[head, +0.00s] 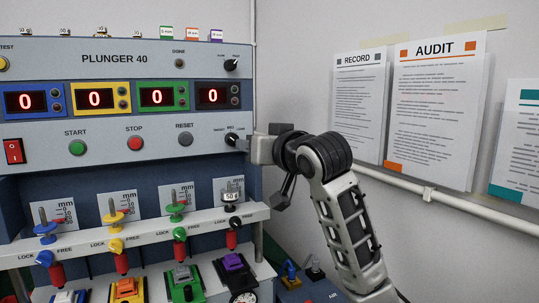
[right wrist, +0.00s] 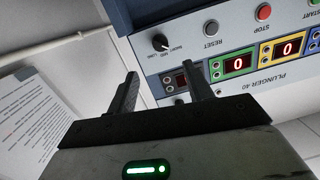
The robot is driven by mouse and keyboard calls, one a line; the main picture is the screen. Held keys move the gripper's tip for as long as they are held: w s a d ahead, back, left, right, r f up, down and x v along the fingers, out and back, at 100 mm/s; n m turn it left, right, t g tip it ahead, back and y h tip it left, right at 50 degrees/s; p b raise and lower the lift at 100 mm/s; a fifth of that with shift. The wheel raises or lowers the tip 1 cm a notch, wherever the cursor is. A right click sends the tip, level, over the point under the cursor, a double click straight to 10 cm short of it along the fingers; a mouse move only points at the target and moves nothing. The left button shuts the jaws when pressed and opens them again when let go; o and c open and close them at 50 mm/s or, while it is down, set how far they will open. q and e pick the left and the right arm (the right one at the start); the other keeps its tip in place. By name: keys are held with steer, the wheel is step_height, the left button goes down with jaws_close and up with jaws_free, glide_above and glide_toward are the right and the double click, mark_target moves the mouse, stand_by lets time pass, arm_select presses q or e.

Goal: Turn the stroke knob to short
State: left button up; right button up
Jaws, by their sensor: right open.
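The stroke knob (head: 231,139) is a small black knob at the lower right of the "PLUNGER 40" panel (head: 95,73), with small labels above it including MID. It also shows in the right wrist view (right wrist: 160,42), where the panel appears turned over. Its exact pointer setting is too small to tell. My right gripper (head: 250,143) is just right of the knob in the head view. In the right wrist view my right gripper (right wrist: 160,72) has its fingers apart, with nothing between them; the knob lies beyond the tips, apart from them. My left gripper is out of view.
Another black knob (head: 231,64) sits higher on the panel. START (head: 77,148), STOP (head: 135,143) and RESET (head: 185,139) buttons line the panel left of the stroke knob. A shelf (head: 140,232) with levers projects below. A wall rail (head: 440,198) runs at the right.

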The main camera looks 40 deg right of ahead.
steer(key=shift+s+a+r, duration=0.1)
steer(key=shift+s+a, duration=0.1)
steer(key=shift+s, duration=0.85)
steer(key=shift+s+a+r, duration=0.1)
steer(key=shift+s+a, duration=0.1)
steer(key=shift+s, duration=0.85)
